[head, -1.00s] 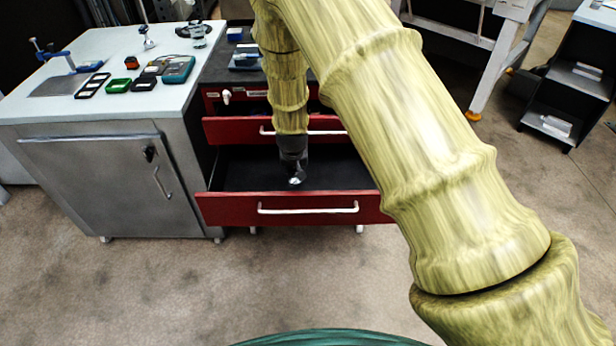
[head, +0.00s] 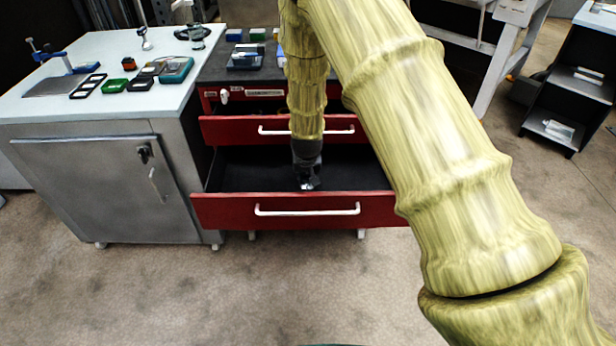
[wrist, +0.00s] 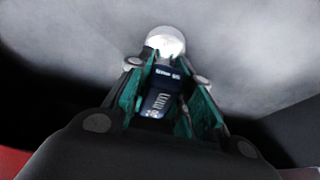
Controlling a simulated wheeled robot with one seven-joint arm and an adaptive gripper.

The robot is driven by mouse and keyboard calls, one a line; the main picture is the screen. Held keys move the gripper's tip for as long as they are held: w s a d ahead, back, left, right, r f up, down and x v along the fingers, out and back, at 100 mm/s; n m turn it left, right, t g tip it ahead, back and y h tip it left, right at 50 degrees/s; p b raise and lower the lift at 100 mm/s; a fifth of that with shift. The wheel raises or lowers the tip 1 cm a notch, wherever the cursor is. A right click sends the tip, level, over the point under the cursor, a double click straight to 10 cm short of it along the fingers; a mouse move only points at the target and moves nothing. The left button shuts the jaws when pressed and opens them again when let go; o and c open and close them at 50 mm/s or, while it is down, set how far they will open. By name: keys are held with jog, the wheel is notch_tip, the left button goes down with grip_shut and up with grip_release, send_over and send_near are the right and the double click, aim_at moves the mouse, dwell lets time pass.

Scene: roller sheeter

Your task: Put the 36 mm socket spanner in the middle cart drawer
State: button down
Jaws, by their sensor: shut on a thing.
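My gripper (head: 308,180) points down over the open drawer of the red cart. In the wrist view my gripper (wrist: 168,88) has its teal pads closed around a dark blue piece with white print, which I take to be the socket spanner (wrist: 160,98). A bright silvery round end (wrist: 166,40) shows beyond the fingertips. In the head view only a small shiny bit of it shows below the gripper. The pulled-out drawer (head: 290,211) has a red front, a white handle and a dark interior. Whether the spanner touches the drawer floor I cannot tell.
A higher red drawer front (head: 232,131) with a white handle stands just behind the open drawer. A grey cabinet (head: 95,185) with a white top holding several tools stands at left. The cart top (head: 215,72) carries small boxes. The visible drawer floor looks empty.

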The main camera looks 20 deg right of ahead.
jog(key=c, duration=1.3)
grip_release()
jog(key=v, duration=1.2)
jog(key=shift+r, duration=0.1)
